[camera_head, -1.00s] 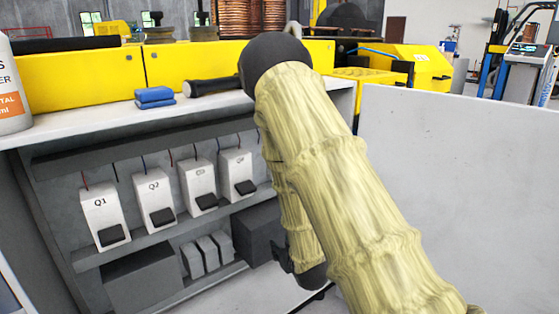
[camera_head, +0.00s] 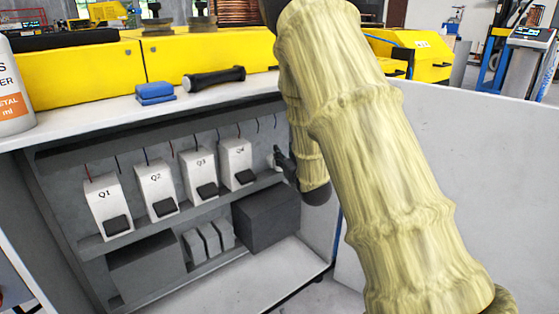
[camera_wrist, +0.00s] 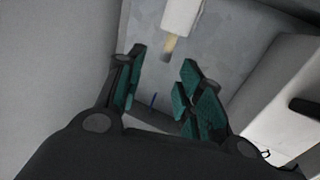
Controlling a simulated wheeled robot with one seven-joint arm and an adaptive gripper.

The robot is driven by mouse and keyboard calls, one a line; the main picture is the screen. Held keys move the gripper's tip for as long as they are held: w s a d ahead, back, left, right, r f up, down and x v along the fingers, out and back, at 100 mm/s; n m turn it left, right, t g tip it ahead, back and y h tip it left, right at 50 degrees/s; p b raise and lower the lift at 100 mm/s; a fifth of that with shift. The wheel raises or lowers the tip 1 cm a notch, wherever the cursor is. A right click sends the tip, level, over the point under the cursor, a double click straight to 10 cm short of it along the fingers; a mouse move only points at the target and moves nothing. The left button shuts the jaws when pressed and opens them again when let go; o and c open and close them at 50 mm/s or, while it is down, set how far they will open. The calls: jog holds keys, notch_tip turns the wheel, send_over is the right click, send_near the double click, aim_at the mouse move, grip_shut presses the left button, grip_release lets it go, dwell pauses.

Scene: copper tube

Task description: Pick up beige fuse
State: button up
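A small pale block (camera_wrist: 180,14) with a tan end (camera_wrist: 168,46) is at the top of the wrist view, apparently the beige fuse. In the head view a small whitish piece (camera_head: 277,156), perhaps the same thing, shows beside my gripper (camera_head: 284,168), right of the Q4 box. In the wrist view my gripper (camera_wrist: 162,60) is open, its two green-padded fingers apart with nothing between them. The tan end lies just beyond the fingertips, roughly in line with the gap. My arm hides part of the cabinet's right side.
White boxes Q1 (camera_head: 105,205) through Q4 (camera_head: 236,160) stand on the cabinet shelf; a white box (camera_wrist: 285,90) is close right of my fingers. Dark blocks (camera_head: 265,220) sit below. A blue stack (camera_head: 155,93) and a black-handled tool (camera_head: 214,77) lie on the top.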

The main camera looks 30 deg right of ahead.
jog(key=w, duration=0.3)
jog(key=w+f+b, duration=0.1)
jog(key=shift+w+d+f, duration=0.1)
jog(key=shift+w+d, duration=0.1)
jog(key=shift+d, duration=0.15)
jog(key=shift+w+d, duration=0.1)
jog(key=shift+w, duration=0.35)
jog(key=shift+c, duration=0.4)
grip_shut()
